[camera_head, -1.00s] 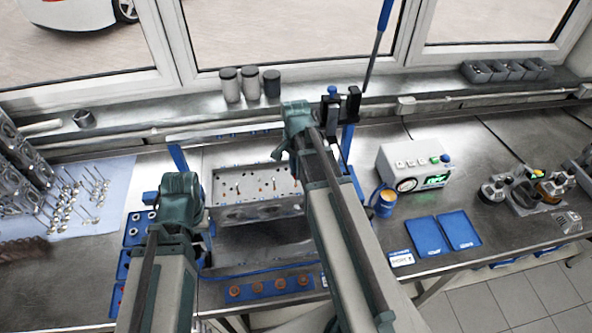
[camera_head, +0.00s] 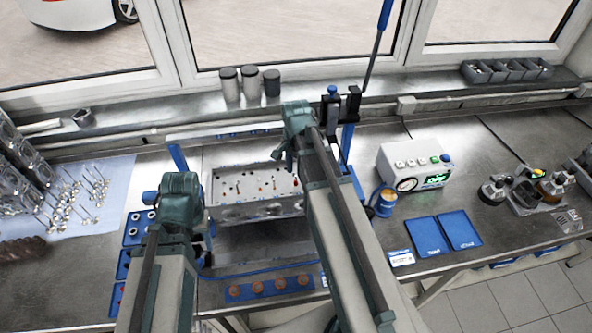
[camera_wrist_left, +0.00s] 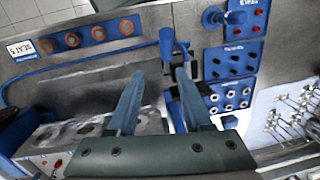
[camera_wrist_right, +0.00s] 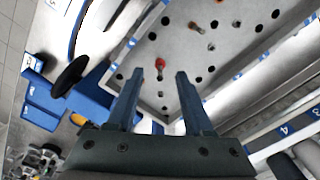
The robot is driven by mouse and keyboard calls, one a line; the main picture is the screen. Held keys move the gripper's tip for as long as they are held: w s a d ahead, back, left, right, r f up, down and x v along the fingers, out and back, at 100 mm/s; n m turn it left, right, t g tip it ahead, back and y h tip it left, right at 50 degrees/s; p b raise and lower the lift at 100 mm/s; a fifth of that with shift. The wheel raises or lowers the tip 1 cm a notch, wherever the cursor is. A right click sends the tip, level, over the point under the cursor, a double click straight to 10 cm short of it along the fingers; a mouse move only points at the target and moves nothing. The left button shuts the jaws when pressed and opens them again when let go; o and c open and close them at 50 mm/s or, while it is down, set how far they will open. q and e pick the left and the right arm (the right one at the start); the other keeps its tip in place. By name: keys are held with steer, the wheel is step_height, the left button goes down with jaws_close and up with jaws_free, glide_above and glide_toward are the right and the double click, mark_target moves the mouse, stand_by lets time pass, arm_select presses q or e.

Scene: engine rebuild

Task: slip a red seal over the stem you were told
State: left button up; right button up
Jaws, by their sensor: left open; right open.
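The grey cylinder head (camera_head: 255,205) lies on the bench in the middle of the head view, with thin stems rising from its top face. In the right wrist view a red seal (camera_wrist_right: 160,64) shows around a stem on the head, between and just beyond my right fingertips. My right gripper (camera_wrist_right: 159,76) is open and empty over the head.
Blue trays of dark seals (camera_wrist_left: 214,66) and metal rings (camera_wrist_left: 229,97) stand beside the head. A blue strip with copper-coloured rings (camera_head: 257,288) lies in front. Loose valves (camera_head: 80,200) lie at left; a tester box (camera_head: 413,165) stands at right.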

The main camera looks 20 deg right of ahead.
step_height(320, 180, up, 8)
steer(key=p, duration=0.7)
steer(key=shift+f, duration=0.25)
arm_select(q)
step_height(320, 180, up, 7)
steer(key=shift+r, duration=0.2)
steer(key=shift+s, duration=0.1)
arm_select(e)
steer(key=shift+f, duration=0.1)
